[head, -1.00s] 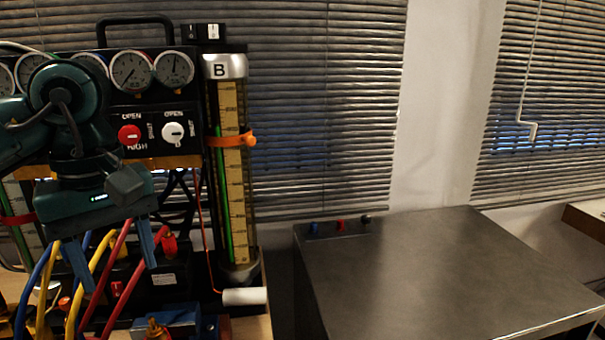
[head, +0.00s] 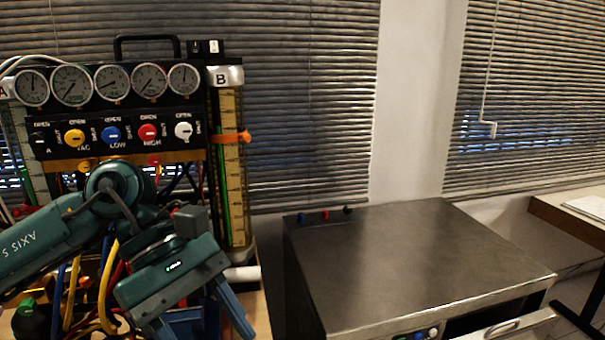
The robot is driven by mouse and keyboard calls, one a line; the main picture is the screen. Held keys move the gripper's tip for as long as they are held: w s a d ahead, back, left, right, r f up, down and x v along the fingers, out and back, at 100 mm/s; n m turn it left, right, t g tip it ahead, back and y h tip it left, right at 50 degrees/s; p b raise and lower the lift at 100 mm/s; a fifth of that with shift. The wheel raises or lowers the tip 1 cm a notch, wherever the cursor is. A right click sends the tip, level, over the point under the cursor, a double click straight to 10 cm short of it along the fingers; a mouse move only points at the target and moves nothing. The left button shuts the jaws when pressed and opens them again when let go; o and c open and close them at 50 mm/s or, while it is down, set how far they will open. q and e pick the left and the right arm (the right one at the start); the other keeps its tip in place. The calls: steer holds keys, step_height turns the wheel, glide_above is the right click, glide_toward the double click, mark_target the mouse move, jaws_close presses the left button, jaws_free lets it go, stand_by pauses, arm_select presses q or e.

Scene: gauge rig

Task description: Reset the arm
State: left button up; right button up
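My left arm comes in from the left, and its gripper (head: 198,322) hangs low in front of the gauge rig. Its two blue fingers stand apart, with nothing seen held between them; the tips are near or past the bottom edge of the head view. The rig's panel (head: 128,132) carries a row of round gauges (head: 111,82) above yellow, blue, red and white knobs. The tall column marked B (head: 231,165) stands at the panel's right, with an orange clamp (head: 231,137) around it. My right gripper is not in view.
Yellow, blue and red hoses (head: 108,285) lie behind and beside my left arm, partly hidden. A dark metal-topped cabinet (head: 400,255) stands to the right, its top mostly clear, with a handle (head: 503,328) low at its front. A table (head: 570,222) edges in at far right.

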arm_select(q)
steer(key=s+d+r+n+g+h+p, duration=0.1)
steer(key=d+r+n+g+h, duration=0.1)
steer(key=d+n+h, duration=0.35)
steer(key=s+d+r+n+g+h, duration=0.1)
steer(key=d+r+n+h, duration=0.1)
steer(key=d+n+h, duration=0.3)
steer(key=w+a+f+n+t+y+p, duration=0.1)
steer(key=w+a+f+n+t, duration=0.2)
steer(key=n+t, duration=0.65)
steer(key=w+a+f+n+t+y, duration=0.1)
steer(key=w+f+n+t, duration=0.3)
steer(key=n+t, duration=0.55)
steer(key=w+a+f+n+t+y+p, duration=0.1)
steer(key=w+a+f+n+t, duration=0.25)
steer(key=n, duration=1.05)
steer(key=s+a+f+n+g+y, duration=0.1)
steer(key=s+a+f+n+y, duration=0.1)
steer(key=f, duration=0.6)
steer(key=s+a+f+n+g+y, duration=0.2)
steer(key=s+f+n+y, duration=0.3)
steer(key=f+n, duration=0.3)
steer(key=s+a+f+n+g+y, duration=0.1)
steer(key=s+a+f+n+y, duration=0.2)
steer(key=f, duration=0.6)
steer(key=s+n+y, duration=0.1)
steer(key=s+n, duration=0.1)
steer(key=s, duration=0.1)
steer(key=shift+a+f+n+p, duration=0.3)
steer(key=shift+a+f+n, duration=0.05)
